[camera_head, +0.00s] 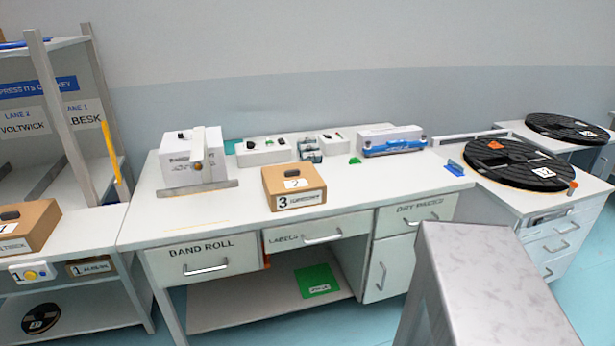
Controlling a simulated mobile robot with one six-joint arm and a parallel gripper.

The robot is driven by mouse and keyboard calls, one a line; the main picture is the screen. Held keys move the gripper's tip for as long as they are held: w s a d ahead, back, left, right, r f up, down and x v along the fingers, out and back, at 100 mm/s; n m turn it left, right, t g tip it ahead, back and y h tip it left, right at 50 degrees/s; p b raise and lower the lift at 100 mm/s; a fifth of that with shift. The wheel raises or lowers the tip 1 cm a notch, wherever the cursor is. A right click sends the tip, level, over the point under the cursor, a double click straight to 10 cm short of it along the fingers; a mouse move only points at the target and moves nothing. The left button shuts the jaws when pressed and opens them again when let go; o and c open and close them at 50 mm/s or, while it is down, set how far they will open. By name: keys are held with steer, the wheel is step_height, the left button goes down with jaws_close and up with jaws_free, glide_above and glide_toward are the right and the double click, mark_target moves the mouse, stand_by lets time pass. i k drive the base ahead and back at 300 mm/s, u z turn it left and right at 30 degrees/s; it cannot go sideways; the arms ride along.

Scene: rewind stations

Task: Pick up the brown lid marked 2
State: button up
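I cannot make out a brown lid marked 2 in this view. A brown box marked 3 (294,187), with a white label and a small dark piece on top, stands on the white workbench (240,211). Another brown box (28,226) with a dark piece on top stands at the left edge, partly cut off; the number on its top label is hard to read. A small brown box marked 1 (92,267) sits below and to its right. My gripper is not in view.
A white machine (193,160), white trays (263,151) and a blue-and-white box (391,141) stand along the bench. Black reels (517,163) lie on tables at right. A green sheet (317,281) lies on the lower shelf. A grey part of mine fills the lower right.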

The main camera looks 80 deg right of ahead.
mark_target(301, 176)
steer(key=z, duration=1.2)
steer(key=i, duration=0.6)
steer(key=u, duration=0.1)
steer(key=k, duration=0.65)
steer(key=z, duration=0.05)
